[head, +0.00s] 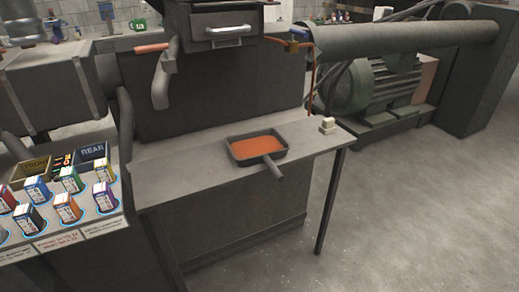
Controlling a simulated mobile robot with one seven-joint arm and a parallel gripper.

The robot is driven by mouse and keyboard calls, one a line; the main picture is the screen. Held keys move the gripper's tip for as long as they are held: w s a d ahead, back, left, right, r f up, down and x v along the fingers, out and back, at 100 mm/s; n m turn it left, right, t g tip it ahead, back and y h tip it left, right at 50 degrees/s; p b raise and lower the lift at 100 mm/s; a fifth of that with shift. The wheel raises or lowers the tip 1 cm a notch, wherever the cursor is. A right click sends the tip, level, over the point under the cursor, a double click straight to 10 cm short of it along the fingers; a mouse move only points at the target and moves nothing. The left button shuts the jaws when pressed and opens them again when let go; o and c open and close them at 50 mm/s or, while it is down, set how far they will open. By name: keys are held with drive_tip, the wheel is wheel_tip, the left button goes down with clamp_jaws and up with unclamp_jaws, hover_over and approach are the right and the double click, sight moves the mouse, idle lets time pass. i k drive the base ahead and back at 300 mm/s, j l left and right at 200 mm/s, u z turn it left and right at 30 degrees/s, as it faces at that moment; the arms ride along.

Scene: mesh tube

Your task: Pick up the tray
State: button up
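The tray (239,150) is a dark, shallow, rectangular pan with a reddish-orange fill. It sits flat on a narrow grey metal table (180,172). Its dark handle (273,167) points toward the front right and reaches past the table's front edge. My gripper is not in view, and nothing touches the tray's handle.
A large dark machine (210,90) rises behind. A panel with several small boxes (67,207) is at left. A thin table leg (329,200) stands at right. Open floor (420,220) lies at right.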

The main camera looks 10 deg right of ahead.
sight(266, 145)
drive_tip(key=i+l+z, duration=0.65)
drive_tip(key=i, duration=0.25)
